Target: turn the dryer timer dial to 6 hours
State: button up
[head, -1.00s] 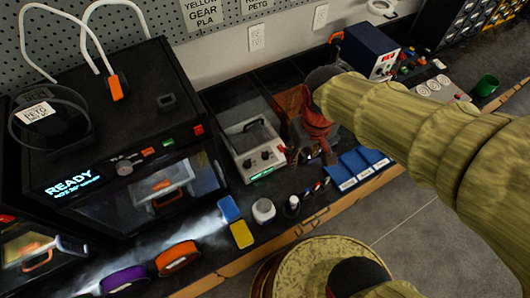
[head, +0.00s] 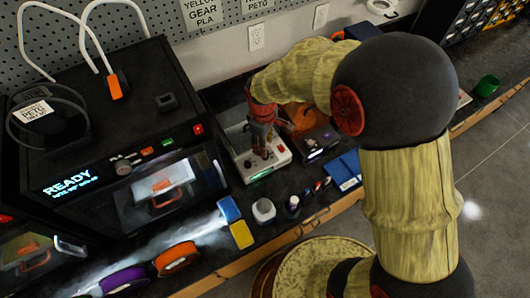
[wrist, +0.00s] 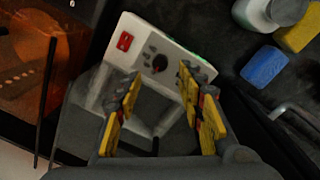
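A white benchtop unit (head: 278,155) with a green-lit display stands right of the printer. The wrist view shows its panel (wrist: 180,44) with a round black dial (wrist: 160,62), a red switch (wrist: 125,41) and small dark marks. I cannot read which one is the dryer, nor the dial's setting. My gripper (wrist: 160,88) has its yellow-padded fingers apart, the black dial showing beyond their tips.
A white jar (head: 264,211), a blue block (head: 229,209) and a yellow block (head: 241,235) lie near the front edge. The black printer (head: 120,130) stands at left.

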notch_tip(320, 180, down, 6)
jog(key=shift+w+f+b, duration=0.1)
jog(key=shift+f+b, duration=0.05)
jog(key=shift+b, duration=0.5)
jog(key=shift+c, duration=1)
jog(key=c, duration=0.8)
grip_shut()
